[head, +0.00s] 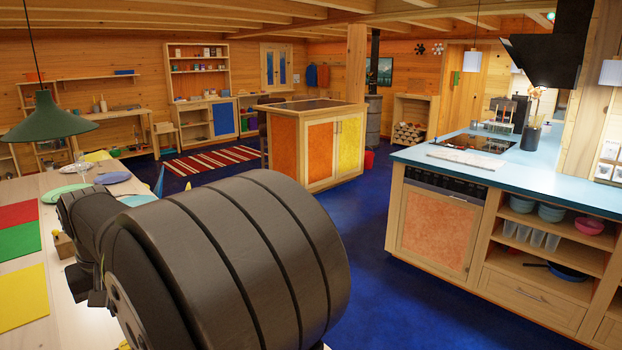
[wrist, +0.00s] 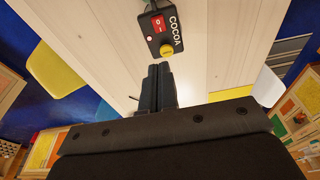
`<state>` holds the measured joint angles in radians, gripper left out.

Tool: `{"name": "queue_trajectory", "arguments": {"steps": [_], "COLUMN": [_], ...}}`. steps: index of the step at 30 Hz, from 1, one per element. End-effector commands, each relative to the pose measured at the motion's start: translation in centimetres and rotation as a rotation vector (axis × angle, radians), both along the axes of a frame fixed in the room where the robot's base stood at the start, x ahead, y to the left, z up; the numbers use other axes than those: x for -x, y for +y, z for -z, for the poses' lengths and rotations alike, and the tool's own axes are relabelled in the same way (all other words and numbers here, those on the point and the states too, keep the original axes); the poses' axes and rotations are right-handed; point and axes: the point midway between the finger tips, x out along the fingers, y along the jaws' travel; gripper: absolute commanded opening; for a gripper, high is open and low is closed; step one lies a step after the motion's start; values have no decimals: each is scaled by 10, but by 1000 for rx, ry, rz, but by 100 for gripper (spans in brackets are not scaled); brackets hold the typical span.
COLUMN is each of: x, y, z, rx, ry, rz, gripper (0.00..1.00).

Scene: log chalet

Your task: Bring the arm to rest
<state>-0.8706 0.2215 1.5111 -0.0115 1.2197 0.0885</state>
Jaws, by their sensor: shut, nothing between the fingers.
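My arm (head: 240,260) fills the lower left of the head view, folded over the near part of the pale wooden table (head: 30,186). The fingers of my gripper (wrist: 159,70) show in the wrist view, shut together with nothing between them. In the wrist view the fingers point toward a black box labelled COCOA (wrist: 159,31), with a red switch, a small lit spot and a yellow button. The fingertips appear just short of the box in the picture; I cannot tell the real gap. In the head view the fingers are hidden behind my arm.
Red, green and yellow mats (head: 20,253) lie on the table at the left, with plates and small items beyond. A green lamp (head: 45,118) hangs above. A wooden island (head: 316,145) stands mid-room. A blue-topped kitchen counter (head: 520,172) is at right, with open blue floor between.

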Motion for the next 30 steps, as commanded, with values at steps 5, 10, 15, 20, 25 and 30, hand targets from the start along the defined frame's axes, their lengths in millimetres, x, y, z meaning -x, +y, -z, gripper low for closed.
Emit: {"name": "queue_trajectory", "arguments": {"steps": [5, 10, 15, 20, 25, 30], "x": [-3, -5, -6, -6, -13, -33], "y": [3, 5, 6, 6, 12, 25], "z": [26, 39, 42, 41, 44, 52], "rx": [0, -1, -1, -1, 23, 90], "ry": [0, -1, -1, -1, 20, 83], "rz": [0, 0, 0, 0, 0, 1], "gripper": [0, 0, 0, 0, 33, 67]}}
